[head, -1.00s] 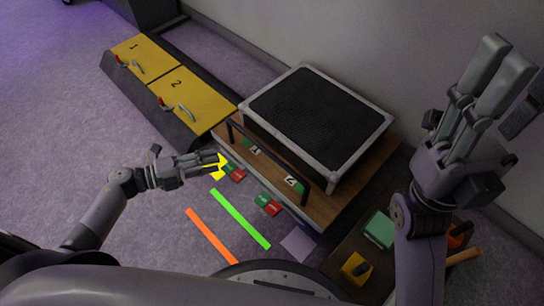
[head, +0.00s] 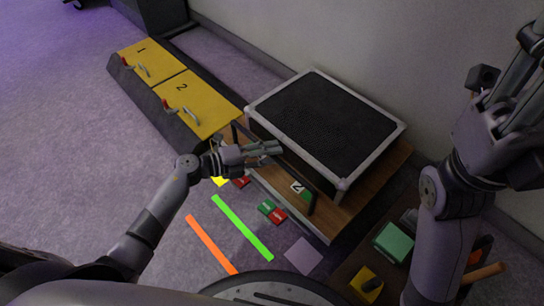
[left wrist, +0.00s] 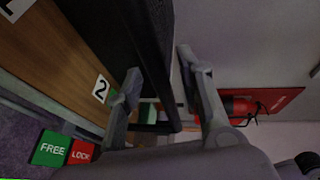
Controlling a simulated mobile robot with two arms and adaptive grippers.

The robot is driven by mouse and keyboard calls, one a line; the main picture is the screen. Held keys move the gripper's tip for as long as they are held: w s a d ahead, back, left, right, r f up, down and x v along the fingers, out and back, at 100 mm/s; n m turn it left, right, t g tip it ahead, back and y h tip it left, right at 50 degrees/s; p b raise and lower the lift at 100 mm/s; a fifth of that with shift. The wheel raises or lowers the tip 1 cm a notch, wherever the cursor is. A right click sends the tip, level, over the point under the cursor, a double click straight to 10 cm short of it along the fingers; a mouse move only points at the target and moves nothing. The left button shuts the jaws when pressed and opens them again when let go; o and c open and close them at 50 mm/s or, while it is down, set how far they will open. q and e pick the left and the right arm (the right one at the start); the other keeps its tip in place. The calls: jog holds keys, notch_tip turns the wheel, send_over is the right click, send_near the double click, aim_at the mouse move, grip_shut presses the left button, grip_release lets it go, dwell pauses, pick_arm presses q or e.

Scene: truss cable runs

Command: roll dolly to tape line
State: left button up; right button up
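The dolly has a wooden deck (head: 335,217) carrying a black-topped case with a pale frame (head: 325,118). A black push bar (head: 295,184) runs along its near side. My left gripper (head: 279,152) is open at the bar's left part. In the left wrist view the black bar (left wrist: 148,45) shows between its spread fingers (left wrist: 165,95), with no clear grip on it. Green-red FREE/LOCK tags (head: 272,211) sit at the deck's near edge. My right gripper (head: 525,75) is raised at the right, its fingertips cut off.
Yellow panels numbered 1 and 2 (head: 195,103) with red-tipped levers stand on a dark base at left. A side surface holds a green block (head: 393,242) and a yellow item (head: 366,284). A wall stands behind the dolly. Floor at left is clear.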

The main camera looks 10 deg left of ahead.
pick_arm(q)
jog(key=shift+w+d+f, duration=0.1)
jog(key=shift+w+d, duration=0.15)
jog(key=shift+d, duration=0.1)
jog(key=shift+c, duration=0.2)
grip_shut()
dwell(0.5)
